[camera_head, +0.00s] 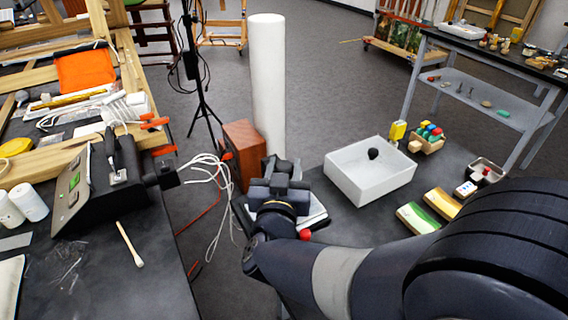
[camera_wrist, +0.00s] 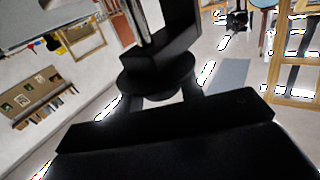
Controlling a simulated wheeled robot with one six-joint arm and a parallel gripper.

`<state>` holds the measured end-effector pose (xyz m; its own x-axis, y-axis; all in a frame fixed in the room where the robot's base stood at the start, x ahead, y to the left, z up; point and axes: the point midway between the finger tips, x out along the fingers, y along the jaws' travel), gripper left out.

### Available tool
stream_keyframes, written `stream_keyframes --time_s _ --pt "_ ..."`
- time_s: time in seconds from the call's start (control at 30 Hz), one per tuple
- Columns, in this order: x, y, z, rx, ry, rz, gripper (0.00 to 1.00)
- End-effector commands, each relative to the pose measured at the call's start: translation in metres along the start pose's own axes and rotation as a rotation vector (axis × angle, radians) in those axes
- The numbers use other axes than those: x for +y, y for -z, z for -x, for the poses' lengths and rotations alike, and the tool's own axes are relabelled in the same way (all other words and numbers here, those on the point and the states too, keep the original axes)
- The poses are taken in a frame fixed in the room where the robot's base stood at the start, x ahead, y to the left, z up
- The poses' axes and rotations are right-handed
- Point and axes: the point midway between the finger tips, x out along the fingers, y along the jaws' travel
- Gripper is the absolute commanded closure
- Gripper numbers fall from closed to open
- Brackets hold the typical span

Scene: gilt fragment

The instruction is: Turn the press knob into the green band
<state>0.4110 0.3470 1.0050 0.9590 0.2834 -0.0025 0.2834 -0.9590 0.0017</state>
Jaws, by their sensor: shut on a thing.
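My gripper (camera_head: 280,183) is over a dark device with a pale plate (camera_head: 315,217) at the left end of the right-hand table. In the wrist view my gripper (camera_wrist: 160,98) is shut on a black round knob (camera_wrist: 157,78), with a finger on either side. A black block and a shiny metal post rise behind the knob there. A small red ball (camera_head: 304,234) shows beside the pale plate. My arm and gripper hide most of this device in the head view. I cannot make out a green band or a pointer on the knob.
A white bin (camera_head: 370,185) holding a dark lump stands right of my gripper. A reddish wooden box (camera_head: 243,150) and a white column (camera_head: 267,85) stand behind it.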

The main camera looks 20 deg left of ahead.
Motion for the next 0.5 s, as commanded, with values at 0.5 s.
stream_keyframes --time_s 0.5 --pt "-0.0005 0.0031 -0.0007 0.008 -0.073 -0.002 0.87"
